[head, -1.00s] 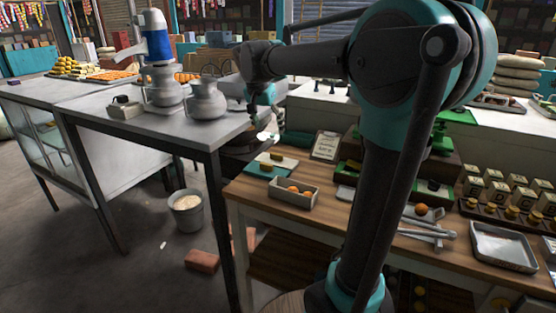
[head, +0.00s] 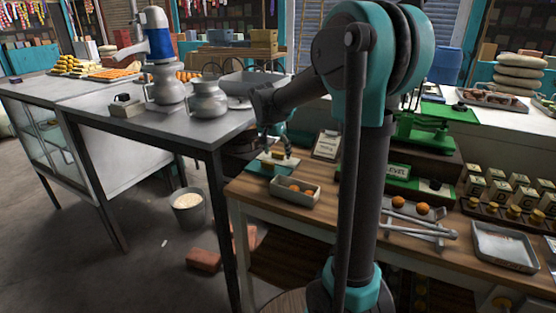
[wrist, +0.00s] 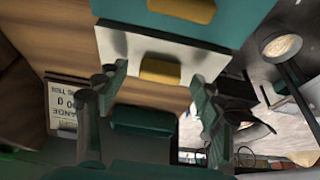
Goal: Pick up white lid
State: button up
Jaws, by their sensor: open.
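The white lid (wrist: 122,44) with a yellow handle (wrist: 160,70) lies on the wooden table, beside a teal lid (wrist: 225,14) that also has a yellow handle (wrist: 183,9). In the head view the white lid (head: 291,162) is small and partly hidden by my gripper (head: 274,143). In the wrist view my gripper (wrist: 158,78) is open, with one finger to each side of the yellow handle. The handle is between the fingers in the picture and no finger is clearly touching it. I cannot tell the exact height of the fingertips above the lid.
A grey tray with orange balls (head: 292,191) stands close in front of the lids. A price sign (head: 327,145) stands to the right. The metal counter (head: 150,128) with jugs is to the left. A green scale (head: 425,130) is at the back right.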

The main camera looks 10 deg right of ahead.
jog(key=shift+f, duration=0.25)
jog(key=shift+c, duration=0.6)
jog(key=c, duration=0.7)
